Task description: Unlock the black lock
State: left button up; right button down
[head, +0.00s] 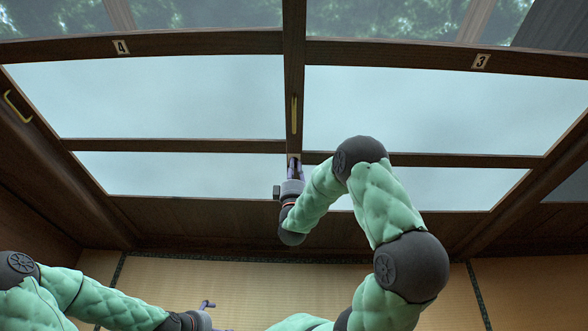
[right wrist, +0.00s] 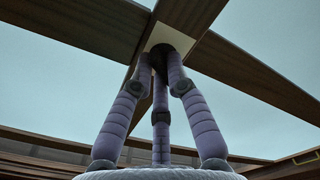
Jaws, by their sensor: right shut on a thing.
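The black lock (right wrist: 159,62) shows in the right wrist view as a small dark piece between my fingertips, in front of a pale plate (right wrist: 171,36) on the wooden door frame. My fingers hide most of it. My right gripper (head: 295,162) reaches up to the middle post of the sliding doors in the head view. It also shows in the right wrist view (right wrist: 160,60), with its purple fingers closed around the dark piece. My left gripper (head: 209,312) is low in the head view, away from the doors, with its fingers spread and nothing seen between them.
Wooden sliding doors with pale panes, marked 4 (head: 121,47) and 3 (head: 481,62), span the view. A brass handle (head: 294,114) is on the middle post above my right gripper, another (head: 17,106) at far left. The tatami floor (head: 250,285) below looks clear.

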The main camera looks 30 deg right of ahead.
jog(key=m+b, duration=0.4)
jog(key=m, duration=0.7)
jog(key=shift+f, duration=0.2)
jog(key=shift+m, duration=0.4)
jog(key=c, duration=1.2)
grip_release()
jog(key=shift+d, duration=0.1)
jog(key=shift+s, duration=0.1)
jog(key=v, duration=1.2)
